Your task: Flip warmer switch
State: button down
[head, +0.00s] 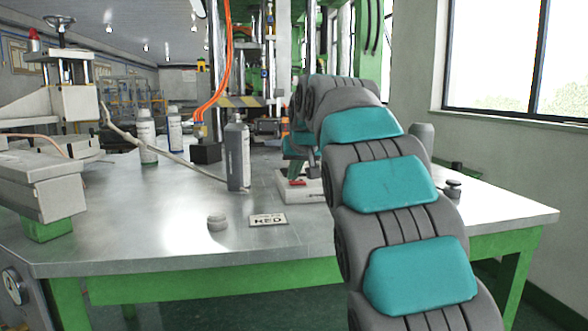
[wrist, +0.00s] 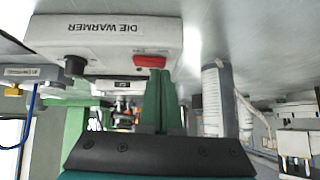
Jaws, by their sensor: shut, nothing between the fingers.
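The die warmer is a white box (wrist: 110,32) labelled "DIE WARMER", upside down in the wrist view. It has a red switch (wrist: 152,60) and a black knob (wrist: 75,65) on it. In the head view the box (head: 310,192) stands on the metal table, partly hidden behind my arm, and the red switch (head: 297,183) shows at its left. My gripper (wrist: 159,74) has green fingers, shut and empty, with the tips right at the red switch. I cannot tell whether they touch it. In the head view my gripper (head: 297,172) is just above the box, mostly hidden.
A tall grey bottle (head: 237,158) stands left of the warmer, with two white bottles (head: 147,138) farther left. A small lettered sign (head: 268,220) and a grey round piece (head: 217,222) lie near the front. A small dark weight (head: 453,189) stands at right. The front left table is clear.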

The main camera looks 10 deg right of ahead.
jog(key=shift+f, duration=0.1)
jog(key=shift+a+f+h, duration=0.2)
jog(key=shift+f+h, duration=0.05)
jog(key=shift+h, duration=0.05)
jog(key=shift+d+r, duration=0.1)
jog(key=shift+d, duration=0.15)
jog(key=shift+d+r, duration=0.2)
jog(key=shift+d, duration=0.4)
